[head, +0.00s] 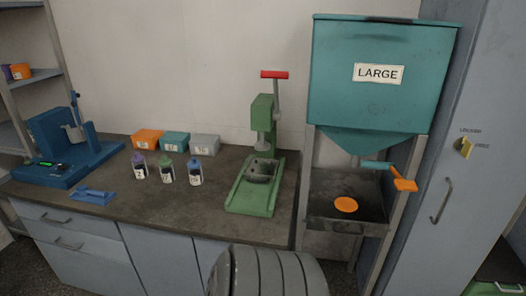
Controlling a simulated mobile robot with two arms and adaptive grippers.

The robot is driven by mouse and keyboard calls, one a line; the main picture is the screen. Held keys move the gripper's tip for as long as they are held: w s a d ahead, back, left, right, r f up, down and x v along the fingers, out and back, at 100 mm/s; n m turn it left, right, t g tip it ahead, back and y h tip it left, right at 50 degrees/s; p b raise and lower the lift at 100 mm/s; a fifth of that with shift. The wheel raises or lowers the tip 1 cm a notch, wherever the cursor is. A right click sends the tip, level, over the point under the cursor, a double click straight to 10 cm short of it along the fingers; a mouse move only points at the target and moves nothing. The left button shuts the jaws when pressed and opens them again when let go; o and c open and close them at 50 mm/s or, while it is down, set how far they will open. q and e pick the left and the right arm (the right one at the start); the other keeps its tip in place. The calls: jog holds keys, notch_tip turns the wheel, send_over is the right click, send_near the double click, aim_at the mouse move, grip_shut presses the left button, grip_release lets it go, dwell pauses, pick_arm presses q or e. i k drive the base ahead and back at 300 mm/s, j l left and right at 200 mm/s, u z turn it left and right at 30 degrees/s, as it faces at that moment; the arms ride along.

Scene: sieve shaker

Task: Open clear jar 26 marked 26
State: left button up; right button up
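Three small jars stand upright in a row on the dark worktop: one with a purple cap (138,167), one with a green cap (167,171) and one with a blue cap (195,173). All three have caps on. Each has a white label with dark marks too small to read surely, so I cannot tell which, if any, is marked 26. Neither of my grippers is in view.
Orange (147,139), teal (174,142) and grey boxes (204,145) stand behind the jars. A blue machine (62,150) is left, a green press (258,175) right. A teal hopper marked LARGE (375,105) stands beyond. The worktop's front (150,213) is mostly clear.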

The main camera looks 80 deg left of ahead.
aim_at(195, 175)
jog(key=k+j+u, duration=0.1)
jog(key=u, duration=0.4)
jog(key=k+j+u, duration=0.15)
jog(key=u, duration=0.35)
jog(key=j+u, duration=0.15)
jog(key=u, duration=0.35)
jog(key=k+j+u, duration=0.1)
jog(key=j+u, duration=0.15)
jog(key=u, duration=0.25)
